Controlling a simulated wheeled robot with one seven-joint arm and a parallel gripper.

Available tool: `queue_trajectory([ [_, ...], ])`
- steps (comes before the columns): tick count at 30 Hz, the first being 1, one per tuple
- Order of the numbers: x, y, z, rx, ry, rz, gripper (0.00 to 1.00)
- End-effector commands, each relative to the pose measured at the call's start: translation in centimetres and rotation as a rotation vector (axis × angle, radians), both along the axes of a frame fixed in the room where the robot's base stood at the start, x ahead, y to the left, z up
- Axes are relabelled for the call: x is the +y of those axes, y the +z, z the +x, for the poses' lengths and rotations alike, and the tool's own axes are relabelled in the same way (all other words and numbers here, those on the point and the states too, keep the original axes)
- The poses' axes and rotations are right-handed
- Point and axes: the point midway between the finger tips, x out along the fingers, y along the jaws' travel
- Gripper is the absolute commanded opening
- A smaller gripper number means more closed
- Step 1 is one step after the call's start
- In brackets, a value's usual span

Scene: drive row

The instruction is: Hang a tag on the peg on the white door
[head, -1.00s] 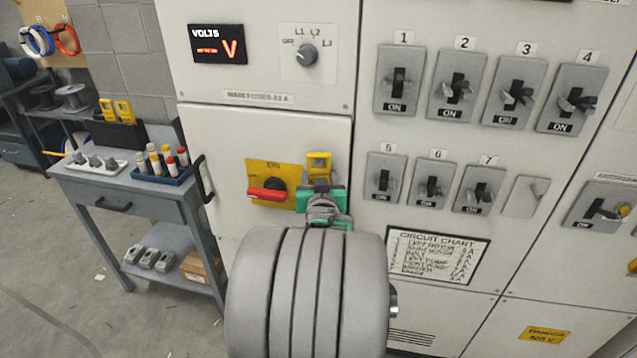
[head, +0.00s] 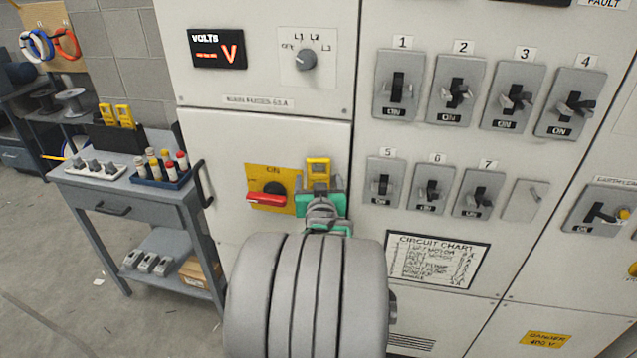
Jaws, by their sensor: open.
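A yellow tag (head: 318,170) is upright against the white door (head: 225,135), just right of the red-handled switch (head: 268,193). My gripper (head: 321,192), with green parts, is open right below and in front of this tag. The peg is hidden behind the tag and gripper, so I cannot see whether the tag hangs on it. Two more yellow tags (head: 115,115) stand in the dark holder on the cart at the left.
The grey cart (head: 125,190) carries a white tray of grey parts and a blue bin (head: 160,178) of capped cylinders. Breaker switches (head: 455,90) and a circuit chart (head: 437,258) cover the panel to the right.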

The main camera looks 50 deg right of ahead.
Motion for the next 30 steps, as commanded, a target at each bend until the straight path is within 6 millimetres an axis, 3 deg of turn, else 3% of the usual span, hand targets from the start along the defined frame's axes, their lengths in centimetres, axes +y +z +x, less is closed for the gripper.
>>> queue_trajectory([
  [7,0.4,0.1,-0.4,-0.001,0.000,-0.001,0.79],
  [18,5.2,1.1,-4.3,-0.001,-0.003,-0.004,0.79],
  [24,6.1,1.1,-4.9,0.001,0.000,0.001,0.79],
  [26,6.7,0.8,-4.0,0.014,0.024,0.017,0.79],
  [28,8.7,-0.3,-1.9,0.059,0.092,0.067,0.79],
  [30,12.2,-2.1,1.0,0.139,0.196,0.145,0.79],
])
